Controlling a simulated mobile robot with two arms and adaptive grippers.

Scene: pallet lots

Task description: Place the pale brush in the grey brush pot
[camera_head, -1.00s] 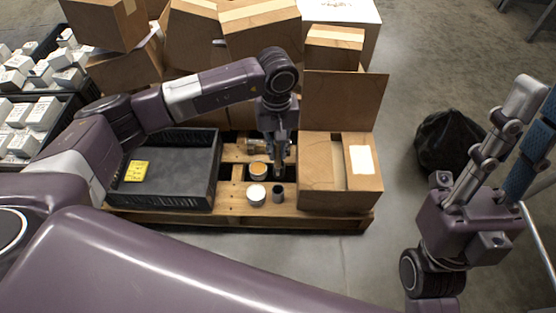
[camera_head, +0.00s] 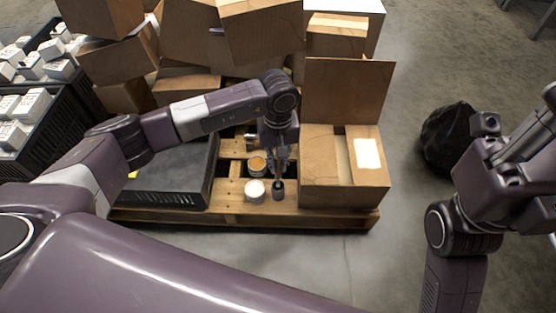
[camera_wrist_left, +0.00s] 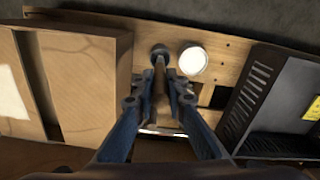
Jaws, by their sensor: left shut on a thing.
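My left gripper (camera_head: 281,158) is shut on the pale brush, which shows as a thin light brown handle (camera_wrist_left: 159,76) between the fingers in the left wrist view. The grey brush pot (camera_head: 278,193) is a small dark cylinder upright on the pallet, directly below the gripper. It also shows in the left wrist view (camera_wrist_left: 159,50). The brush's far end overlaps the pot's mouth; I cannot tell how far inside it is. The fingers hide part of the brush. My right arm shows at the right of the head view, but its gripper does not.
A white-topped tin (camera_head: 255,190) stands close left of the pot, an orange-topped tin (camera_head: 257,163) behind it. An open cardboard box (camera_head: 330,185) stands right, a black crate (camera_head: 182,196) left, all on the wooden pallet (camera_head: 240,218). Stacked cartons (camera_head: 262,35) rise behind.

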